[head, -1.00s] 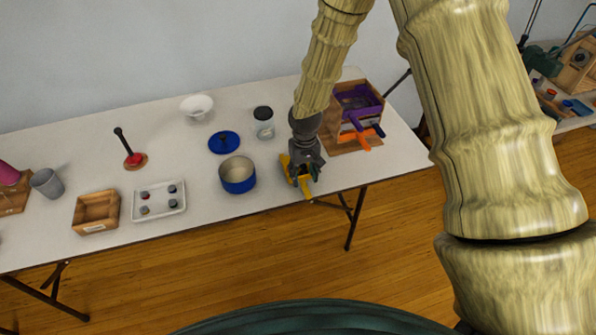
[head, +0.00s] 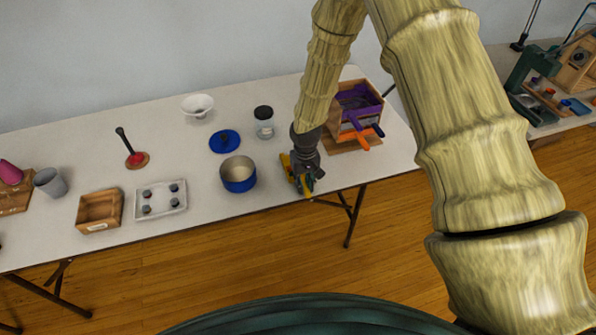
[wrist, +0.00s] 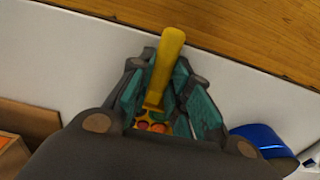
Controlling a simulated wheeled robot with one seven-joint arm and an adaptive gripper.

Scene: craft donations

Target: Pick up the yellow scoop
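The yellow scoop (wrist: 165,65) shows in the wrist view, its handle lying between the two teal finger pads of my gripper (wrist: 166,72) and reaching past the fingertips towards the table edge. Gaps show beside the handle, so the fingers look open around it. Red, orange and green bits show deeper between the fingers, partly hidden by my gripper. In the head view my gripper (head: 307,178) is low over the table's front edge, with yellow parts of the scoop (head: 286,164) beside it. Most of the scoop is hidden there.
A blue pot (head: 238,182) stands left of my gripper, with a blue lid (head: 224,141) and a jar (head: 264,128) behind. A wooden box (head: 377,95) with purple and orange handled items stands close right. A white tray (head: 174,207) and wooden box (head: 82,213) lie farther left.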

